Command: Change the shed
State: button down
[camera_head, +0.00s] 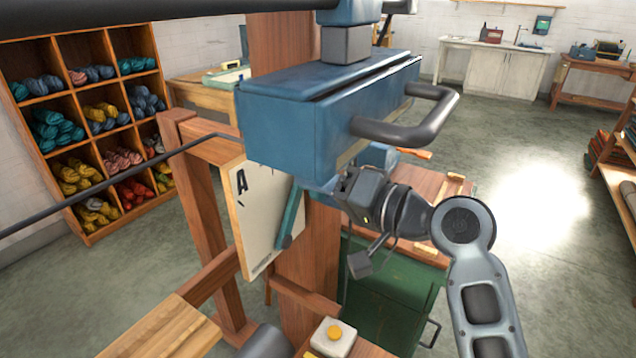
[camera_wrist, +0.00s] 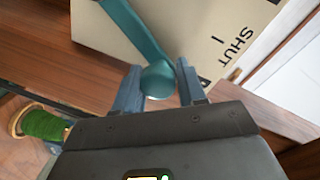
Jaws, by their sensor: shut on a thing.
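The pale board (camera_head: 258,215) with a large letter A stands on the wooden loom frame (camera_head: 205,200). A teal lever (camera_head: 290,218) slants across its right edge, with a dark round end low down. In the wrist view the lever (camera_wrist: 145,38) runs up and left across the board (camera_wrist: 205,35), where the word SHUT shows. My gripper (camera_wrist: 160,86) has its two blue fingers on either side of the lever's round teal end, shut on it. In the head view my gripper (camera_head: 322,188) is beside the lever, its fingertips partly hidden.
A big blue housing (camera_head: 300,115) with a black handle (camera_head: 410,118) overhangs my wrist. A green cabinet (camera_head: 385,300) stands below, and a yellow-buttoned box (camera_head: 333,336) at the front. Shelves of skeins (camera_head: 90,130) stand left. Open floor (camera_head: 540,220) lies to the right.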

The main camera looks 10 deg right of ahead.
jog(key=shift+f, duration=0.15)
jog(key=c, duration=0.7)
grip_release()
jog(key=shift+c, duration=0.2)
jog(key=v, duration=0.8)
jog(key=shift+b, duration=0.45)
jog(key=s+d+f+m+t+h, duration=0.2)
jog(key=s+d+f+h, duration=0.2)
jog(key=s+f, duration=0.45)
jog(key=s+d+f+m+t+h, duration=0.1)
jog(key=s+d+f+m+h, duration=0.15)
jog(key=s+f+h, duration=0.55)
jog(key=s+d+r+n, duration=0.1)
jog(key=s+d+n, duration=0.1)
jog(key=s, duration=0.9)
jog(key=s+d+r+n, duration=0.2)
jog(key=s+n, duration=0.2)
jog(key=s, duration=0.8)
jog(key=shift+s+d+t+h, duration=0.2)
jog(key=shift+s+t+h, duration=0.1)
jog(key=shift+t, duration=0.1)
